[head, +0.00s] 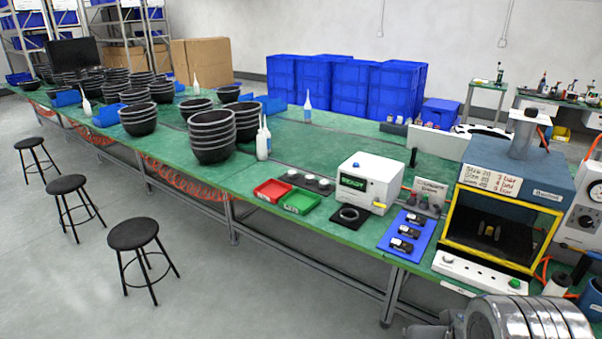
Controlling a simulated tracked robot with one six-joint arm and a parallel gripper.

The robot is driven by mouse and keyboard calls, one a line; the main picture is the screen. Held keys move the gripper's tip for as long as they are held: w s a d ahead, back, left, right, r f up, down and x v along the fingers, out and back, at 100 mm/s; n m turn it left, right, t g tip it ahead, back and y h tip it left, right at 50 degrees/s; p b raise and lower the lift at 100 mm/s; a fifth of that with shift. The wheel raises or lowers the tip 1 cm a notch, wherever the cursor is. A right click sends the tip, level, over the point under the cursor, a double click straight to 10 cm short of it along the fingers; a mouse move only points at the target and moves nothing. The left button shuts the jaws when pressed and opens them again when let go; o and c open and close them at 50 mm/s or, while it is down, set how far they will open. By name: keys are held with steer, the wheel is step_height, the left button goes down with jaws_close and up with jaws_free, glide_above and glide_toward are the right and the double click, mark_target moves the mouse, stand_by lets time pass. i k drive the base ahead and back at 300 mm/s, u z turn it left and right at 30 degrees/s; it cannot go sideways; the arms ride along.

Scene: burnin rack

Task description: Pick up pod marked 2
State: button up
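Several small black pods with white labels lie in a row on a blue mat (388,243) near the front edge of the green bench. The far pod (414,219), the middle pod (409,231) and the near pod (401,244) each sit apart from the others. Their markings are too small to read, so I cannot tell which is marked 2. My gripper's fingers do not show in the head view.
Red (271,190) and green (299,201) trays lie further left. A blue-topped, yellow-framed machine (510,190) stands right of the mat. Stools (135,234) stand before the bench.

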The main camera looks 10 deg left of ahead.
mark_target(292, 174)
steer(key=u, duration=0.2)
steer(key=i, duration=1.55)
steer(key=u, duration=0.35)
